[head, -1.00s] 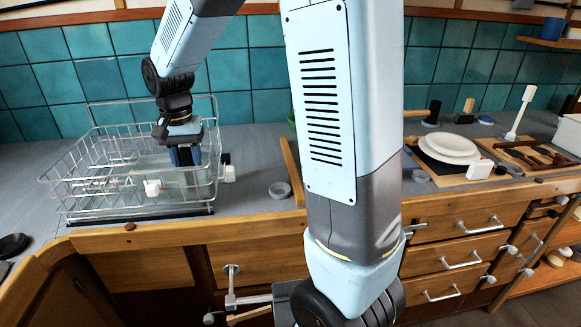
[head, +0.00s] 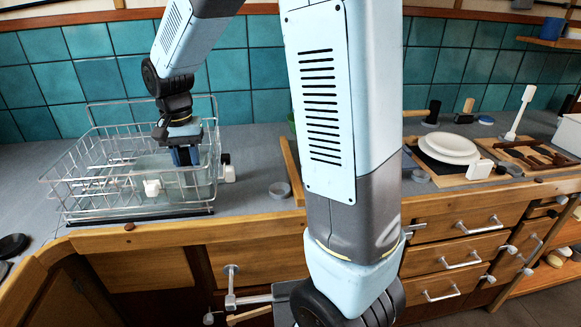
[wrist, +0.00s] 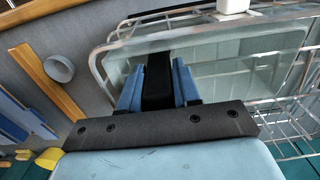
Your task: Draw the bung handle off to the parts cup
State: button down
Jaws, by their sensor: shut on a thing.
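My gripper (wrist: 157,88) has its blue fingers closed on a black bar-shaped handle (wrist: 157,72), which I take to be the bung handle. In the head view my gripper (head: 185,157) points down over the right part of a clear tub (head: 175,185) in the wire rack. The handle's lower end and what it joins are hidden. The parts cup, a small round grey cup, stands on the counter right of the rack in the head view (head: 279,189). It also shows at the upper left of the wrist view (wrist: 58,67).
The wire rack (head: 75,190) surrounds the tub, with white blocks (head: 152,188) at its front and right. Plates (head: 447,148) lie farther right. Counter between rack and cup looks clear.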

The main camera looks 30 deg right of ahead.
jog(key=shift+r, duration=0.2)
jog(key=shift+r, duration=3.85)
